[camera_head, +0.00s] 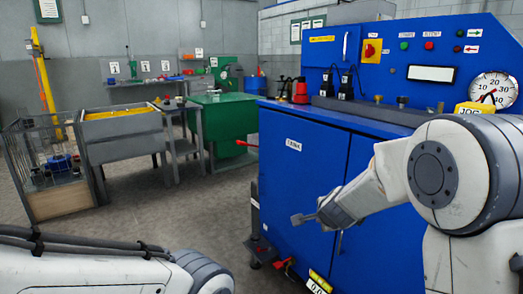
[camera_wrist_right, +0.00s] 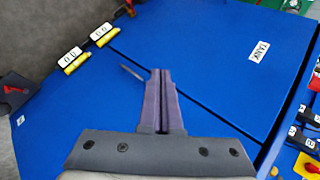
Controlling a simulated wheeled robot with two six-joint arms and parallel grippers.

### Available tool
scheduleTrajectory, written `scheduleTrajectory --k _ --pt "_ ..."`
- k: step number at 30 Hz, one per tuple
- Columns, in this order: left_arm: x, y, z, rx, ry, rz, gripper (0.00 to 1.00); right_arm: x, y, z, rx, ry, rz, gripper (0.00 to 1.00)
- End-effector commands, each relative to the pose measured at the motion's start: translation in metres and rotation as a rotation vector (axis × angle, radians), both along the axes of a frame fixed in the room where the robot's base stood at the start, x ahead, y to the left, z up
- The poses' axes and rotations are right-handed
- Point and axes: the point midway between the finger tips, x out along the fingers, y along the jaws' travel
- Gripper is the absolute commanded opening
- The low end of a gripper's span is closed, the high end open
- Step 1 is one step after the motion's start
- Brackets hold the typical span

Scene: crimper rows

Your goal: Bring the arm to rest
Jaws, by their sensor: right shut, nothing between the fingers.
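My right gripper (camera_head: 298,219) hangs in front of the blue machine cabinet's doors in the head view, at the end of my right arm, which comes in from the right. In the right wrist view, the right gripper (camera_wrist_right: 159,72) has its two dark fingers together with nothing between them. Blue cabinet panels fill most of the background there. My left arm crosses the lower left of the head view. Its gripper is out of the frame.
The blue machine (camera_head: 310,185) carries a pressure gauge (camera_head: 493,90), a yellow block (camera_head: 474,108) and a red valve (camera_head: 300,92) on top. A wire-sided cart (camera_head: 62,205), a grey bin (camera_head: 122,150) and a green table (camera_head: 228,120) stand behind left. Open floor lies between.

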Motion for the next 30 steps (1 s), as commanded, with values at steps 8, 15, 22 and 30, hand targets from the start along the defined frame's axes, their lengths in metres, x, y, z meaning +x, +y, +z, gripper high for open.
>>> scheduleTrajectory --k 8,15,22,30 --pt "0.000 0.000 0.000 0.000 0.000 0.000 0.00 -0.144 0.004 -0.052 -0.481 0.314 0.759 0.00" --pt "0.000 0.000 0.000 0.000 0.000 0.000 0.00 -0.228 -0.012 -0.076 -0.680 0.479 1.161 0.00" --pt "0.000 0.000 0.000 0.000 0.000 0.000 0.00 -0.267 0.015 -0.071 -0.753 0.509 1.407 0.00" --pt "0.000 0.000 0.000 0.000 0.000 0.000 0.00 -0.306 0.069 -0.051 -0.772 0.480 1.623 0.00"
